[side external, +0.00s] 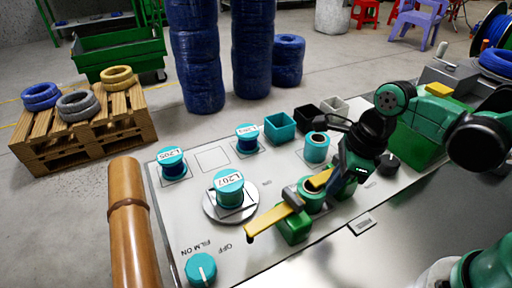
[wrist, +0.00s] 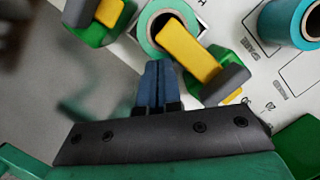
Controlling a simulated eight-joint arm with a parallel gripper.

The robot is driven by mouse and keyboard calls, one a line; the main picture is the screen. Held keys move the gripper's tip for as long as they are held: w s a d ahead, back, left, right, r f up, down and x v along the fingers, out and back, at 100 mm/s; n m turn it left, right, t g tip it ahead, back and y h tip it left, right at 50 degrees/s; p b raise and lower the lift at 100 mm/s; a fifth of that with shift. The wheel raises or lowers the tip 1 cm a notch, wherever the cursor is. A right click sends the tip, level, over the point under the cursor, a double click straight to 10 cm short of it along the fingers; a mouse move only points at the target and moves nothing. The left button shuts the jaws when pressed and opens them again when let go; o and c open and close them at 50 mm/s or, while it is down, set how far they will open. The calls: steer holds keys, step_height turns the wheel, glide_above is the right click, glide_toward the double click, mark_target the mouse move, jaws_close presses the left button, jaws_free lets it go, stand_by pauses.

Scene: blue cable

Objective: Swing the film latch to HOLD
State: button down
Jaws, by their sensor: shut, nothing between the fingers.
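Two yellow levers on green blocks flank a green ring-shaped roll (side external: 312,194). One lever (side external: 275,220) stretches to the front left from its green block (side external: 293,228). The other lever (side external: 320,180) lies across the roll's top; it also shows in the wrist view (wrist: 188,50), with a dark grey end near a green block. I cannot tell which is the film latch, and no HOLD mark is legible. My gripper (wrist: 158,66) is shut and empty, its blue fingertips beside the roll's edge, left of the crossing lever. In the side view my wrist hides the fingers.
A teal FILM knob (side external: 201,269) with ON and OFF marks sits at the front left. A spool (side external: 228,188) stands on a round plate. A teal roll (side external: 316,147) and open bins (side external: 280,127) stand behind.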

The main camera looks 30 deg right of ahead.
steer(key=shift+s, duration=0.55)
steer(key=s, duration=0.3)
steer(key=shift+s, duration=0.1)
steer(key=a+v, duration=0.1)
steer(key=v, duration=0.8)
steer(key=shift+s+a+r, duration=0.35)
steer(key=shift+r, duration=0.15)
steer(key=w+d+f+n+t+h, duration=0.1)
steer(key=w+d+n+t, duration=0.1)
steer(key=n, duration=1.1)
steer(key=w+d+f+n+t+h, duration=0.1)
steer(key=w+d+n+t, duration=0.2)
steer(key=n, duration=0.9)
steer(key=w+d, duration=0.1)
steer(key=w, duration=0.1)
steer(key=shift+w+f+n, duration=0.2)
steer(key=shift+w+n, duration=0.1)
steer(key=shift+n, duration=0.1)
